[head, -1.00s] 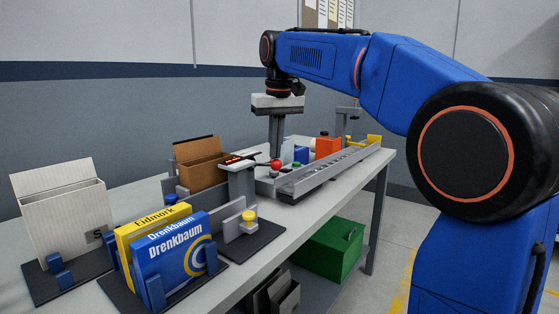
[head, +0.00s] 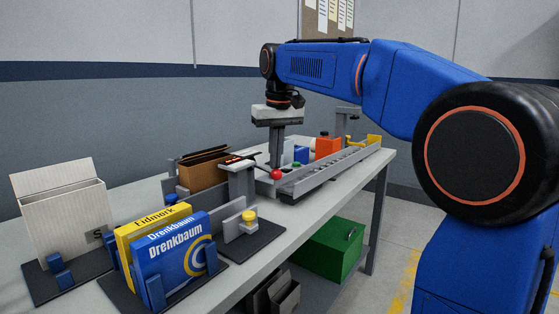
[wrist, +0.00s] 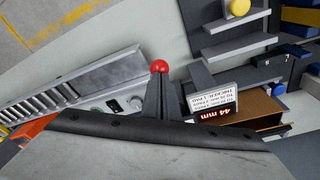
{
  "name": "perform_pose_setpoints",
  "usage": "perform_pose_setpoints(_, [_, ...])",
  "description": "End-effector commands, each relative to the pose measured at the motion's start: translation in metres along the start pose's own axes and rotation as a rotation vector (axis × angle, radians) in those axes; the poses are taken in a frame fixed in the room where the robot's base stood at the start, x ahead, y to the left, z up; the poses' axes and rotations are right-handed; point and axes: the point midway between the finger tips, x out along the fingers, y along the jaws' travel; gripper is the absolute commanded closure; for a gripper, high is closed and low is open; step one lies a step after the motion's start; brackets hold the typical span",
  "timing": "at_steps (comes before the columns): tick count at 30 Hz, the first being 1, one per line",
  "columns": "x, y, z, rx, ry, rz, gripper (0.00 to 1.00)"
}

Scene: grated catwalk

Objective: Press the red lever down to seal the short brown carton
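The lever's red knob (head: 276,174) is at the front of the grey bench fixture, and shows in the wrist view (wrist: 160,66). My gripper (head: 276,158) points straight down just above or on the knob; I cannot tell if they touch. Its fingers look closed together in the wrist view (wrist: 160,78), with nothing visible between them. The short brown carton (head: 203,174) stands left of the lever, its top flap tilted over the opening. In the wrist view the carton (wrist: 256,123) is partly hidden behind a sign reading 44 mm.
A pale tall carton (head: 63,220), upright yellow and blue boxes (head: 175,250) and a yellow button (head: 249,215) stand at the front left. A grey roller track (head: 330,170) runs right, with an orange container (head: 327,147) behind it.

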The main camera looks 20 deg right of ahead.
Motion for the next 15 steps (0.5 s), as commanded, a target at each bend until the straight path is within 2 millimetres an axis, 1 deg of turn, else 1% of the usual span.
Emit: perform_pose_setpoints(15, [0.015, 0.0, 0.002, 0.0, -0.002, 0.0, 1.0])
